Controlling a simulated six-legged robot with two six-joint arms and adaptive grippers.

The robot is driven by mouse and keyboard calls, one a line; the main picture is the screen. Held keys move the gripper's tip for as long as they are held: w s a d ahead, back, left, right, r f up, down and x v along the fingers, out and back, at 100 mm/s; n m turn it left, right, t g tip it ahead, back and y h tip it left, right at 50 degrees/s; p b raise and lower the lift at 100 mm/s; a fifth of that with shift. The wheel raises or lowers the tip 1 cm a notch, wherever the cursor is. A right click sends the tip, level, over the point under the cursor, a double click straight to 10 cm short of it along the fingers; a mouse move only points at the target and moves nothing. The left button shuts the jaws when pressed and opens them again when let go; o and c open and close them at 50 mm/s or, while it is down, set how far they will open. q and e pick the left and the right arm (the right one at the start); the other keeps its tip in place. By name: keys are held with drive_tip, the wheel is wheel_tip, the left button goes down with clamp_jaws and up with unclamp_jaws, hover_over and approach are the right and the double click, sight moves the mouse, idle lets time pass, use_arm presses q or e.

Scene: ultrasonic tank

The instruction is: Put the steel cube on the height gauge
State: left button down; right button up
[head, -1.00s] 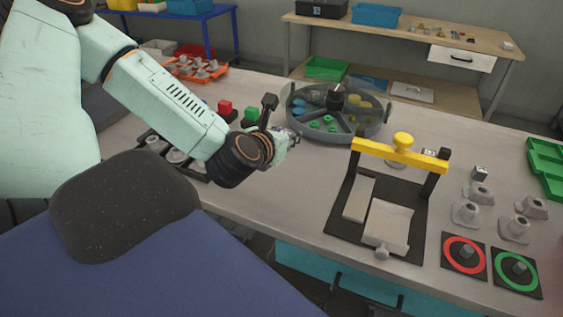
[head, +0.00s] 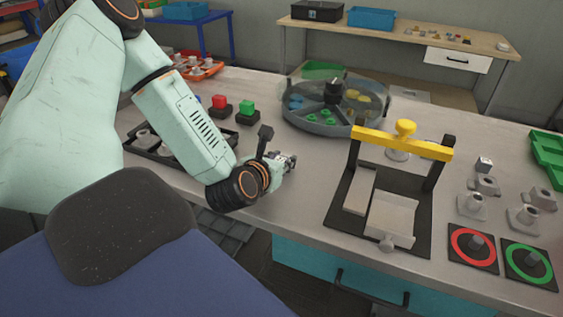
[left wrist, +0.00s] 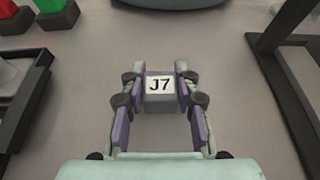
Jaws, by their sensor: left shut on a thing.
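My left gripper (head: 290,160) is shut on a small grey block, which I take for the steel cube (left wrist: 160,104). In the left wrist view its top carries a white label reading J7, and the fingers press on its two sides. The head view mostly hides it behind the fingers. What looks like the height gauge (head: 336,212) stands to the right of my gripper: a black base, two dark posts and a yellow crossbar (head: 385,139) with a knob. Light plates lie on its base. The gripper is apart from it. My right gripper is out of view.
A round compartmented tank (head: 300,121) stands behind the gripper. A red button (head: 219,102) and a green button (head: 246,108) are to its left. Another small labelled cube (head: 484,163), metal fittings, and red-ringed and green-ringed pads (head: 473,263) are at right. Bare table lies between gripper and gauge.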

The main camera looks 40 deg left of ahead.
use_arm(q)
drive_tip(key=shift+s+d+b, duration=0.1)
drive_tip(key=shift+d+b, duration=0.2)
drive_tip(key=shift+b, duration=0.1)
drive_tip(key=c, duration=1.4)
unclamp_jaws()
drive_tip(key=o, duration=0.3)
drive_tip(key=shift+a+f, duration=0.2)
drive_tip(key=shift+a, duration=0.05)
drive_tip(key=shift+o, duration=0.5)
drive_tip(key=shift+d+r, duration=0.1)
drive_tip(key=shift+d, duration=0.05)
